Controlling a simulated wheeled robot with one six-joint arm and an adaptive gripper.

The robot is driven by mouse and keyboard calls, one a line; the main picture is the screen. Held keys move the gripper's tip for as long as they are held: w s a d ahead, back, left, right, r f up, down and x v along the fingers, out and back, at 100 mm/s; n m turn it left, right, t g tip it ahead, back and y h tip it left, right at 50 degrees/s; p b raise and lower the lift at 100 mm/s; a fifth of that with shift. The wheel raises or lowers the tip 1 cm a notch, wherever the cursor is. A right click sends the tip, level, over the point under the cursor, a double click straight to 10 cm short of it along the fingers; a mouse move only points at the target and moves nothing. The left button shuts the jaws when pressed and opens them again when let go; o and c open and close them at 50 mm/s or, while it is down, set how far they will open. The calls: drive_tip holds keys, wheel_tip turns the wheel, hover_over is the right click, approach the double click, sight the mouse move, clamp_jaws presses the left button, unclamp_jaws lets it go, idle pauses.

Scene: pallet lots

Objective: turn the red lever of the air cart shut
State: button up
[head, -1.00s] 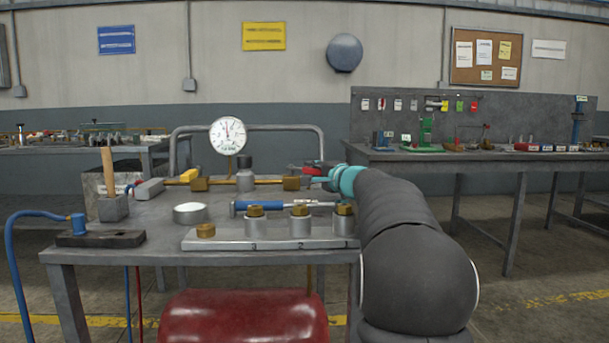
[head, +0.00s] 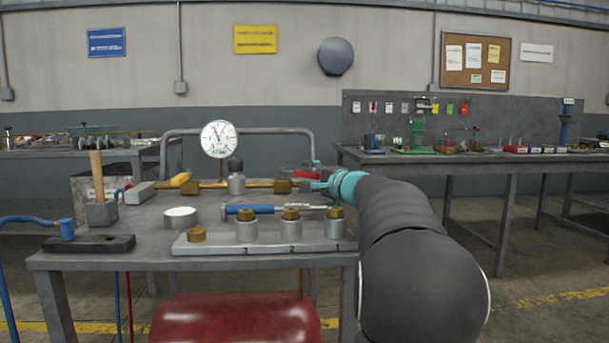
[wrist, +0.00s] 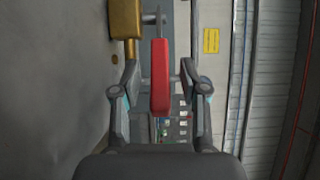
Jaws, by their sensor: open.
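The air cart (head: 80,258) is a grey metal table with a brass pipe (head: 210,186) along its top and a round white gauge (head: 219,139) above. The red lever (head: 306,175) is at the right end of the pipe, partly hidden by my gripper (head: 312,178). In the wrist view the red lever (wrist: 160,78) lies between the two open fingers of my gripper (wrist: 158,88), beside a brass valve body (wrist: 126,20). The right finger looks close to the lever; I cannot tell whether it touches.
A blue-handled tool (head: 252,209) and a block with several brass-topped posts (head: 262,245) lie in front of the pipe. A wooden-handled tool (head: 97,172) stands at the left. A red tank (head: 235,318) is below. A second bench (head: 400,158) stands at the right.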

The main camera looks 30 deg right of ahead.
drive_tip(key=s, duration=0.8)
drive_tip(key=shift+s+d, duration=0.35)
drive_tip(key=shift+s, duration=0.05)
